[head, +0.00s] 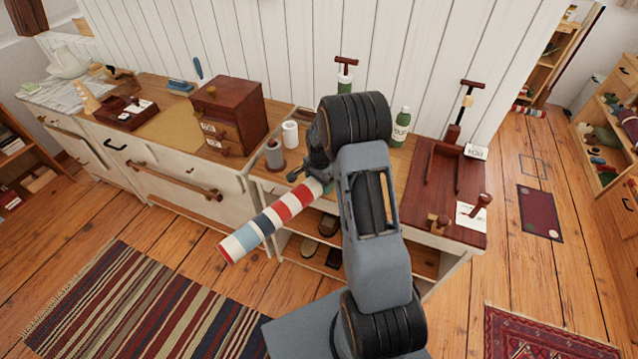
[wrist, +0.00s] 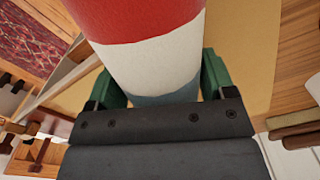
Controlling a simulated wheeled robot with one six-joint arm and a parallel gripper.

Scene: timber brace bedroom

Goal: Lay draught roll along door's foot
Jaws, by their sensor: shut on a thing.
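The draught roll (head: 262,225) is a thick cylinder striped red, white, blue and cream. My gripper (head: 326,184) is shut on it near one end, and the rest sticks out toward the lower left, in front of the low cabinet. It looks clear of the floor. In the wrist view the roll (wrist: 150,45) passes between the green fingers of my gripper (wrist: 158,80). My arm hides part of the gripper in the head view. I cannot make out a door with certainty.
The cabinet top carries a brown drawer box (head: 228,117), a white cup (head: 290,134), a green bottle (head: 400,127) and a dark red board (head: 435,185). A striped rug (head: 150,310) lies at lower left. A dark red mat (head: 540,212) lies on open floor at right.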

